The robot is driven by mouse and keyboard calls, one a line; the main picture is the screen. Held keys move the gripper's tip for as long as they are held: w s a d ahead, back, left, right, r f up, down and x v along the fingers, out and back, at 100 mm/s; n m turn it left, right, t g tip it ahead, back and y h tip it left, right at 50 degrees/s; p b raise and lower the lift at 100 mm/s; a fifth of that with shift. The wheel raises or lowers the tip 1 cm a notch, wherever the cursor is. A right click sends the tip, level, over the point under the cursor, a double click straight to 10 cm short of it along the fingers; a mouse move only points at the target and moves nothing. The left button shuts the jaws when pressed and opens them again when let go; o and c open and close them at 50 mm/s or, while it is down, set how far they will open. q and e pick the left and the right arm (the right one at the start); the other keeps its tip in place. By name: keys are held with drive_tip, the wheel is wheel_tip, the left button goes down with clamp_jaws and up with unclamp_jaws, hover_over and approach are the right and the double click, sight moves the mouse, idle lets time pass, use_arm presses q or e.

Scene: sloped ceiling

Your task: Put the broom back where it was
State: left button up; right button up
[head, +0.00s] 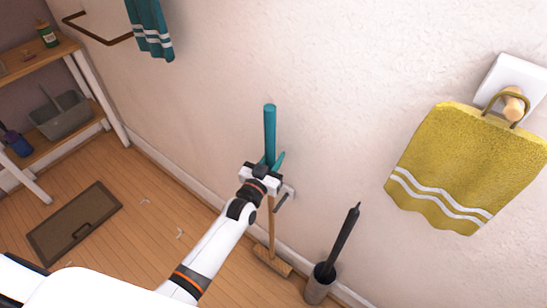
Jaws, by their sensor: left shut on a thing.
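The broom stands close to upright by the wall, with a teal upper handle (270,132), a wooden lower shaft and a wide tan head (272,261) down at the floor. My left gripper (266,168) is shut on the broom's handle, around its middle. A small grey metal bracket (285,195) shows just right of the shaft, below my gripper. I cannot tell whether the shaft touches it. My right gripper is not in view.
A dark brush in a grey holder (318,288) stands right of the broom head. A yellow towel (455,170) hangs from a wall hook at right. A teal towel (150,28) hangs at top. A shelf with a grey caddy (62,115) and a brown mat (75,225) are at left.

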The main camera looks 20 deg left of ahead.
use_arm(q)
drive_tip(key=o, duration=1)
drive_tip(key=shift+s, duration=0.1)
drive_tip(key=s+a, duration=0.1)
drive_tip(key=s, duration=1)
drive_tip(key=shift+s+a, duration=0.35)
drive_tip(key=shift+a, duration=0.05)
drive_tip(key=shift+f, duration=0.15)
